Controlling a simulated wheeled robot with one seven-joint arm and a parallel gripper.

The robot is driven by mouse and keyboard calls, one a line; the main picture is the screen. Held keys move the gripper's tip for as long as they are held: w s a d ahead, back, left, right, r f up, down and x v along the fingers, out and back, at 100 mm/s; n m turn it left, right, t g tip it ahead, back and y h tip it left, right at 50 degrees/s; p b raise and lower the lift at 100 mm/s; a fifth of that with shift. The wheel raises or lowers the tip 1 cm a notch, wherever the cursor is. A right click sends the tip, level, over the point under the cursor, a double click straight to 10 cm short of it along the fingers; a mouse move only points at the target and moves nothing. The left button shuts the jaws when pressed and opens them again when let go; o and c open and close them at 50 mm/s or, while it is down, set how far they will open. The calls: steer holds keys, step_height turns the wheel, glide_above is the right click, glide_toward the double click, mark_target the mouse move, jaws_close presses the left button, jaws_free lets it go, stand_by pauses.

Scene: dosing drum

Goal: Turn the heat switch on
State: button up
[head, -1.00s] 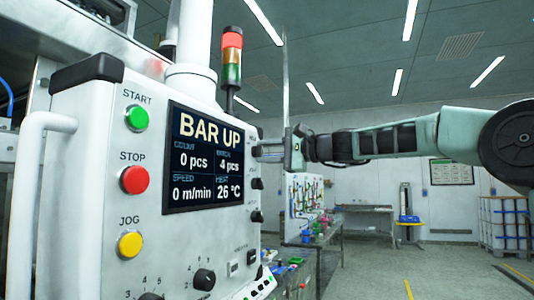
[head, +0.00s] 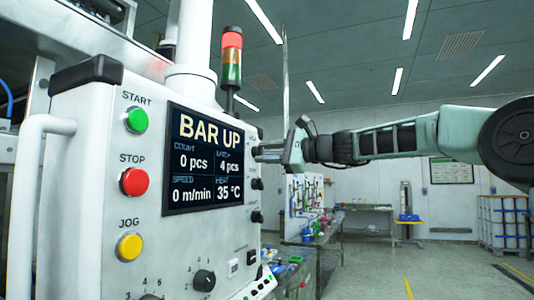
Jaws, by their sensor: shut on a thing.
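The white control panel (head: 85,180) fills the left of the head view. Its display (head: 203,160) reads BAR UP, 0 pcs, 4 pcs, 0 m/min and heat 35 °C. A column of small dark switches, among them one lower switch (head: 257,184), runs down the panel's right side; their labels are too small to read. My gripper (head: 260,152) reaches in from the right, at the level of the display. It is shut on the heat switch at the panel's right side, its body tilted. The fingers hide the switch and its setting.
Green start (head: 137,119), red stop (head: 134,181) and yellow jog (head: 129,247) buttons are on the panel, with a black knob (head: 204,280) below. A signal tower (head: 231,60) shows red on top. Benches stand behind; the floor at right is open.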

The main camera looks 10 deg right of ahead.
steer(key=shift+f, duration=0.1)
steer(key=o, duration=1)
steer(key=shift+d, duration=0.1)
steer(key=shift+c, duration=0.2)
steer(key=b+v, duration=0.7)
steer(key=v, duration=1)
steer(key=shift+s, duration=0.2)
steer(key=shift+d, duration=0.1)
